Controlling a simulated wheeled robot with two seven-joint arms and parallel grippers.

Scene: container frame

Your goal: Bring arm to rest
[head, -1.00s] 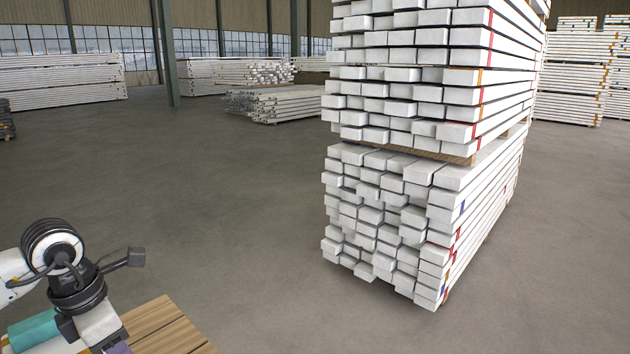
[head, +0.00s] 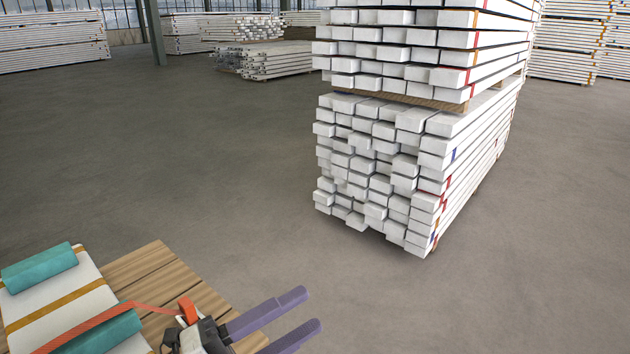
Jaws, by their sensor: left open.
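My left gripper (head: 308,310) is at the bottom of the head view, left of centre. Its two purple fingers point to the right with a clear gap between them. It is open and nothing shows between the fingers. The gripper body hides part of a slatted wooden pallet (head: 140,270) behind it. Most of my left arm is out of the picture. My right gripper is not in view.
On the pallet's left lies a white load (head: 75,290) with ochre stripes, two teal rolls (head: 40,268) and an orange-red strap (head: 75,335). A tall stack of white beams (head: 375,165) stands right of centre. Open concrete floor lies between.

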